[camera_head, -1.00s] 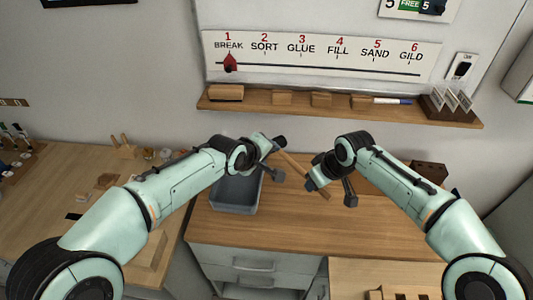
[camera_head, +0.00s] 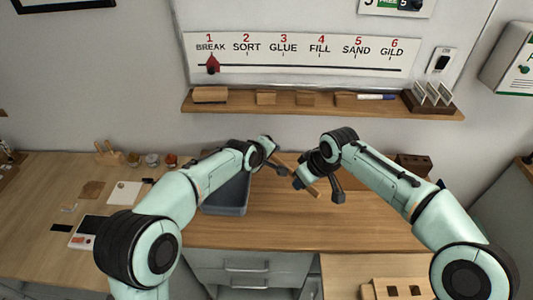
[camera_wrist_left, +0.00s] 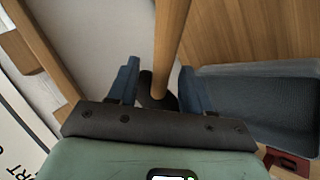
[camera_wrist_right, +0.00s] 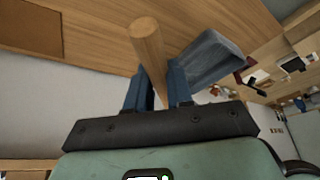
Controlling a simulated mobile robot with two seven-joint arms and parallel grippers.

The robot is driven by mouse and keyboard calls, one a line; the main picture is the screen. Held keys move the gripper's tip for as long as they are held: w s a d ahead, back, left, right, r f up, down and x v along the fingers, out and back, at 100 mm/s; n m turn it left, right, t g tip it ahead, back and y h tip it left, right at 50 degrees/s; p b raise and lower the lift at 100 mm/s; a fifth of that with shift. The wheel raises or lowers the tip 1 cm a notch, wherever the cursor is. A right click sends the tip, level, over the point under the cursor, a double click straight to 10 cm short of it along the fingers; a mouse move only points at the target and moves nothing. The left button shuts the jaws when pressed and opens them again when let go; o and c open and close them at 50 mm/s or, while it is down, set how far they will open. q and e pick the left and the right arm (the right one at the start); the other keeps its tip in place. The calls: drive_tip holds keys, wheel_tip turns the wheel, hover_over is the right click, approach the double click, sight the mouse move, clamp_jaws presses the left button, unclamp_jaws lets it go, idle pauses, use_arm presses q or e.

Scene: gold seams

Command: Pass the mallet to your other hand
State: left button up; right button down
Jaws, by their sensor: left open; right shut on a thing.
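The mallet's pale wooden handle (camera_head: 313,189) slants between my two grippers in the head view. My right gripper (camera_head: 303,178) is shut on the handle; the right wrist view shows the handle's free end (camera_wrist_right: 146,35) sticking out past the fingers. My left gripper (camera_head: 271,151) is open at the handle's upper end. In the left wrist view its two blue fingers (camera_wrist_left: 158,86) stand on either side of the handle (camera_wrist_left: 168,45), with gaps showing. A dark piece, perhaps the mallet's head, shows partly between those fingers (camera_wrist_left: 158,102); the rest is hidden.
A grey bin (camera_head: 226,210) sits on the wooden counter (camera_head: 270,232) below my left gripper. A wall shelf (camera_head: 330,109) with wooden blocks runs behind the grippers. The counter's middle is clear.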

use_arm(q)
clamp_jaws()
drive_tip(key=shift+r, duration=0.1)
use_arm(e)
drive_tip(key=c, duration=0.9)
unclamp_jaws()
drive_tip(key=shift+r, duration=0.15)
drive_tip(key=v, duration=1.1)
drive_tip(key=shift+s+d+r, duration=0.1)
drive_tip(key=shift+s+r, duration=0.15)
drive_tip(key=shift+r, duration=0.1)
